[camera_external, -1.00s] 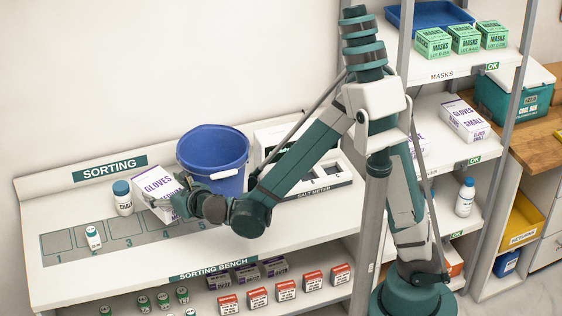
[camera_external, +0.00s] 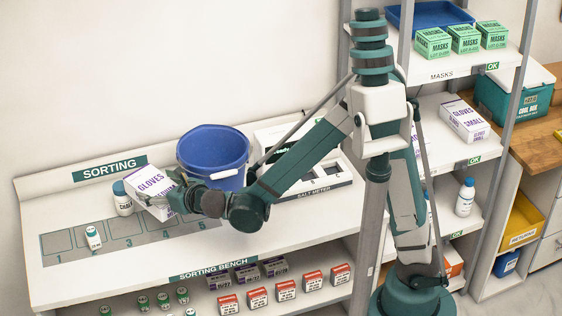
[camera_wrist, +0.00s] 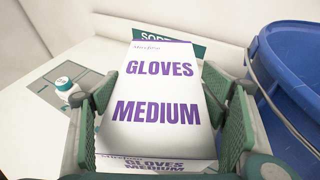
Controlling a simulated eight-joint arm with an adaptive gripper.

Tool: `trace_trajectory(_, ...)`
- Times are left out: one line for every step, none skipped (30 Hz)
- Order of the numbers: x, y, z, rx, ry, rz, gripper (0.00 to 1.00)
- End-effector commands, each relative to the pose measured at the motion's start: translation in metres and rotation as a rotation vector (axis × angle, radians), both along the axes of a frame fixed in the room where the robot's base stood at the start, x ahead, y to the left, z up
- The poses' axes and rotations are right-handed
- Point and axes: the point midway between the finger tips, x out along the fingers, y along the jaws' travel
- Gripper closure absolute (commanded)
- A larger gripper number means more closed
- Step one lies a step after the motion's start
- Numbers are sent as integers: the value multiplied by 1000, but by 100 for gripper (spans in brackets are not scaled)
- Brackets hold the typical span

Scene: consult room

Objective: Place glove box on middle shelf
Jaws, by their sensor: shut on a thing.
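A white glove box with purple "GLOVES MEDIUM" lettering (camera_external: 151,189) is tilted above the sorting bench. My gripper (camera_external: 168,194) is shut on it. In the wrist view the same glove box (camera_wrist: 158,95) fills the middle, with a green pad of my gripper (camera_wrist: 165,120) on each side. The shelf unit stands at the right. Its middle shelf (camera_external: 436,150) carries a box marked "GLOVES SMALL" (camera_external: 465,120) and an OK label. My arm hides the left part of that shelf.
A blue bucket (camera_external: 212,150) stands just right of the held box. A white bottle with a blue cap (camera_external: 122,199) is close on its left. A small green-capped bottle (camera_external: 93,238) stands on the numbered strip. Mask boxes (camera_external: 464,39) fill the front of the top shelf.

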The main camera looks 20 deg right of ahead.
Motion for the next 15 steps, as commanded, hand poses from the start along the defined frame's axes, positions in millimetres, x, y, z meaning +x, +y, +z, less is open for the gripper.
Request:
trace_trajectory(1,3,1,1,1,12,51)
trace_trajectory(2,5,3,1,0,22,51)
trace_trajectory(2,8,5,1,0,35,51)
trace_trajectory(2,10,7,1,1,44,51)
trace_trajectory(3,13,10,0,0,54,51)
trace_trajectory(3,15,12,1,1,68,51)
trace_trajectory(3,18,15,0,0,77,51)
trace_trajectory(3,20,17,2,1,87,51)
trace_trajectory(3,17,23,1,0,93,51)
trace_trajectory(2,15,27,0,0,98,51)
trace_trajectory(2,14,29,1,1,103,51)
trace_trajectory(2,12,33,1,-1,109,51)
trace_trajectory(2,11,36,2,0,114,51)
trace_trajectory(2,9,39,2,0,119,51)
trace_trajectory(2,7,42,1,0,124,51)
